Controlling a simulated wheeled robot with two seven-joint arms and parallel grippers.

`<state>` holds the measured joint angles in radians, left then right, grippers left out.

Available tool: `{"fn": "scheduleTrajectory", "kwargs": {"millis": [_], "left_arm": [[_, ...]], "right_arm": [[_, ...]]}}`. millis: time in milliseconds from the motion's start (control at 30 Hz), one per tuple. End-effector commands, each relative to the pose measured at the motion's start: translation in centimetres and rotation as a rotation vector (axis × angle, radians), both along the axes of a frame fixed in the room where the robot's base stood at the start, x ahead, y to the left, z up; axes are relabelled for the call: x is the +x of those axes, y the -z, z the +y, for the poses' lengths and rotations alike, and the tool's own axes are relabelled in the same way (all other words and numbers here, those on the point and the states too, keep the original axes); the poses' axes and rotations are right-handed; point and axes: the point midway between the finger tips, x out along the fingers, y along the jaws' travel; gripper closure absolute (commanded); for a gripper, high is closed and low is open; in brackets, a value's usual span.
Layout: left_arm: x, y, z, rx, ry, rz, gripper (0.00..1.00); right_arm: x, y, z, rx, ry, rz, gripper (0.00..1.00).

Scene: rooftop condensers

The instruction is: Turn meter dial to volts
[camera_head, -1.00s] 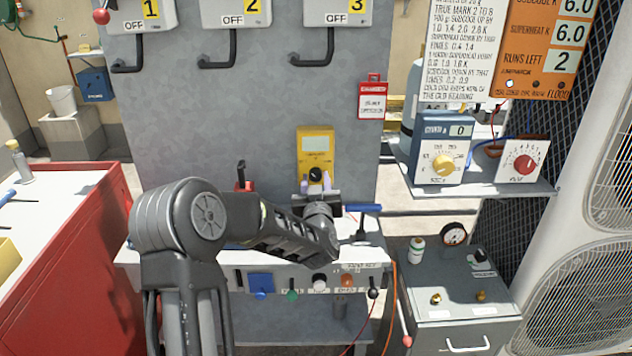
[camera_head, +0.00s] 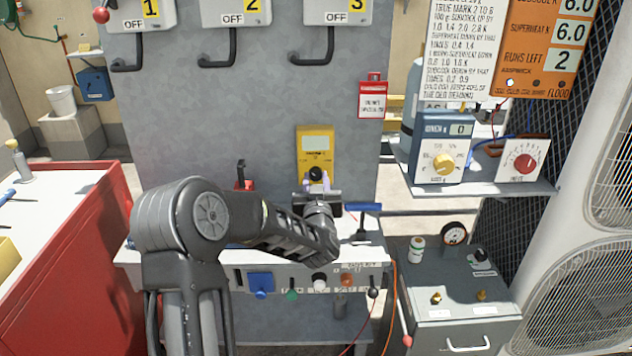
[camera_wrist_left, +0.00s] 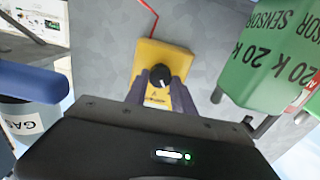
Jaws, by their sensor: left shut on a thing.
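The yellow meter (camera_head: 316,144) stands against the grey panel, with a pale display at its top. Its round black dial (camera_head: 316,173) is on the lower part of its face. My left gripper (camera_head: 316,182) is at the dial, shut on it, with a finger on each side. In the left wrist view the meter (camera_wrist_left: 150,55) shows upside down, and the black dial (camera_wrist_left: 160,75) with a white mark lies between the fingertips (camera_wrist_left: 160,84). The dial's setting is too small to read. My right gripper is not in view.
A blue box with a yellow knob (camera_head: 443,163) and a white box with a red knob (camera_head: 524,163) stand on the right shelf. A red-handled item (camera_head: 243,183) is left of the meter. In the wrist view a green sensor block (camera_wrist_left: 265,60) is close on the right.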

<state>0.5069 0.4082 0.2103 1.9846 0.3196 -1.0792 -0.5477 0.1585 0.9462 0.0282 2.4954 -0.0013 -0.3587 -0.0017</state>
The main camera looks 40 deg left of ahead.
Motion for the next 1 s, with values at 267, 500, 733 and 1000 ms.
{"fn": "scheduleTrajectory", "kwargs": {"millis": [267, 500, 733, 1000], "left_arm": [[0.06, -0.02, -0.13, 0.138, 0.001, 0.103, 1.0], [0.08, -0.06, -0.16, 0.302, 0.002, 0.228, 1.0], [0.09, -0.1, -0.15, 0.444, 0.001, 0.336, 1.0], [0.11, -0.01, -0.17, 0.545, 0.001, 0.414, 1.0]], "right_arm": [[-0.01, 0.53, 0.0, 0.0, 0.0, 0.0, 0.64], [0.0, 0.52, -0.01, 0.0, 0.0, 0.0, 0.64], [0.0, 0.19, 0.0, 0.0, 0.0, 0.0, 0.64], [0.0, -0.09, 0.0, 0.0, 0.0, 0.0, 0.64]]}}
